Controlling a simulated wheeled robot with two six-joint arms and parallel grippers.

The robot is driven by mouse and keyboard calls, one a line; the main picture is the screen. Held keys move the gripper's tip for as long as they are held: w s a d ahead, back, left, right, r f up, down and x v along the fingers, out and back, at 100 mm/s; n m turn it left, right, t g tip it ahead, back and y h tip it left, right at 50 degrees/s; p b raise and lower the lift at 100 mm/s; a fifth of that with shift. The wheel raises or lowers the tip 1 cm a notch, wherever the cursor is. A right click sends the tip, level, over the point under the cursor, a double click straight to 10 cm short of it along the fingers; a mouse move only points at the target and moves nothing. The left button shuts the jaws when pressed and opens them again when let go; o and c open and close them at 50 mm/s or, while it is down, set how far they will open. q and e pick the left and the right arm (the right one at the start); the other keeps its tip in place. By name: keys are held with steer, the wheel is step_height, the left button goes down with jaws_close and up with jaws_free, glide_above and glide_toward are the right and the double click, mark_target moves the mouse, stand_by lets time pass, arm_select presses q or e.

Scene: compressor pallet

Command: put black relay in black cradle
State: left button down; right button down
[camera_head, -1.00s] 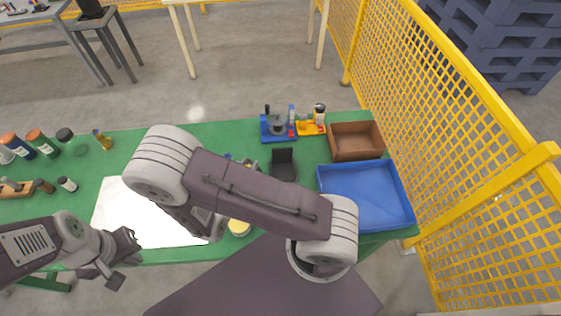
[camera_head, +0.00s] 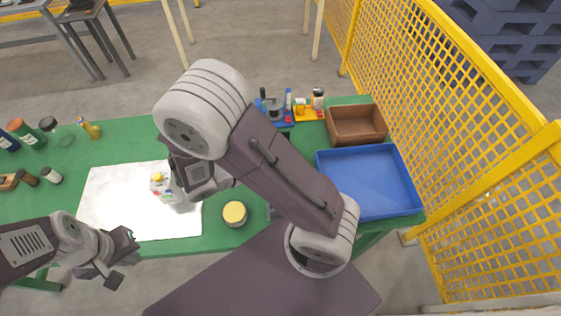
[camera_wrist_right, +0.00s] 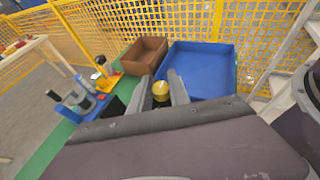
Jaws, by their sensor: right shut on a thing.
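My right gripper (camera_wrist_right: 157,76) is shut in the right wrist view, with a small dark piece (camera_wrist_right: 160,103) between its fingers. That piece looks like the black relay, but most of it is hidden. A dark shape beside the blue stand in the wrist view may be the cradle. My left gripper (camera_head: 124,260) is open and empty at the table's front left edge.
A blue bin (camera_head: 372,212) and a brown box (camera_head: 357,139) stand at the right. Blue and yellow fixtures (camera_head: 309,114) stand at the back. A carton (camera_head: 163,188) stands on the white mat (camera_head: 110,205). A yellow-lidded jar (camera_head: 235,212) is near the front edge.

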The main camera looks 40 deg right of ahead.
steer(key=w+d+f, duration=0.2)
steer(key=w, duration=0.2)
steer(key=w+d+f, duration=0.2)
steer(key=w+f, duration=0.1)
steer(key=w, duration=0.1)
steer(key=w+d+f, duration=0.3)
steer(key=w, duration=0.1)
steer(key=shift+w, duration=0.3)
steer(key=shift+s+a, duration=0.1)
steer(key=shift+s, duration=0.05)
steer(key=c, duration=1.6)
jaws_free()
steer(key=shift+f, duration=0.15)
steer(key=shift+c, duration=0.2)
steer(key=o, duration=0.4)
